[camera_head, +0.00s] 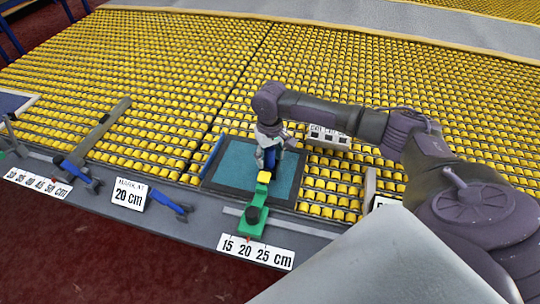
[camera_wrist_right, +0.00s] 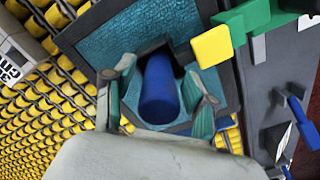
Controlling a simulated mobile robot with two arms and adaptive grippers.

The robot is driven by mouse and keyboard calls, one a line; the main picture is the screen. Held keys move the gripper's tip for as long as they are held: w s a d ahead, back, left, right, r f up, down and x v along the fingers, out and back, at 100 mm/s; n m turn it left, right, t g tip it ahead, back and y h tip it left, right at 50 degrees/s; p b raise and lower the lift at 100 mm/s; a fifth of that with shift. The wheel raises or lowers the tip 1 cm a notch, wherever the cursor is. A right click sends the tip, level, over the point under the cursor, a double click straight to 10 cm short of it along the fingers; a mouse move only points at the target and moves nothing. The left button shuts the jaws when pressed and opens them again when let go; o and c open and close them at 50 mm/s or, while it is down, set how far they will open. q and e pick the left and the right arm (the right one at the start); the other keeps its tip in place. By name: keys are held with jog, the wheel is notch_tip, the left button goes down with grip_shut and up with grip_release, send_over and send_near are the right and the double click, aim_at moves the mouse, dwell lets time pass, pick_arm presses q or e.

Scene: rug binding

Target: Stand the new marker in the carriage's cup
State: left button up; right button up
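My right gripper (camera_head: 268,152) points down over a teal-floored tray (camera_head: 232,166). A blue upright cylinder, which looks like the marker (camera_wrist_right: 160,92), stands between its two fingers in the right wrist view. Narrow gaps seem to show beside the marker, but fingertip contact is not clear. The marker's lower end is hidden. The green carriage (camera_head: 256,196) lies just in front of the gripper, with a yellow block (camera_head: 264,177) at its far end and a dark round part, perhaps the cup (camera_head: 252,214), near its front. The yellow block also shows in the right wrist view (camera_wrist_right: 212,46). My left gripper is not in view.
A scale sign (camera_head: 255,251) stands in front of the carriage, and a "MARK AT 20 cm" sign (camera_head: 129,194) to its left. Blue-handled tools (camera_head: 168,203) lie along the grey ledge (camera_head: 195,224). Rows of yellow pieces (camera_head: 180,80) fill the back. A white block (camera_head: 328,137) sits right of the gripper.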

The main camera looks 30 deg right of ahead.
jog(key=shift+r, duration=0.3)
notch_tip(320, 180, up, 12)
jog(key=shift+f+b, duration=0.1)
jog(key=shift+b, duration=0.85)
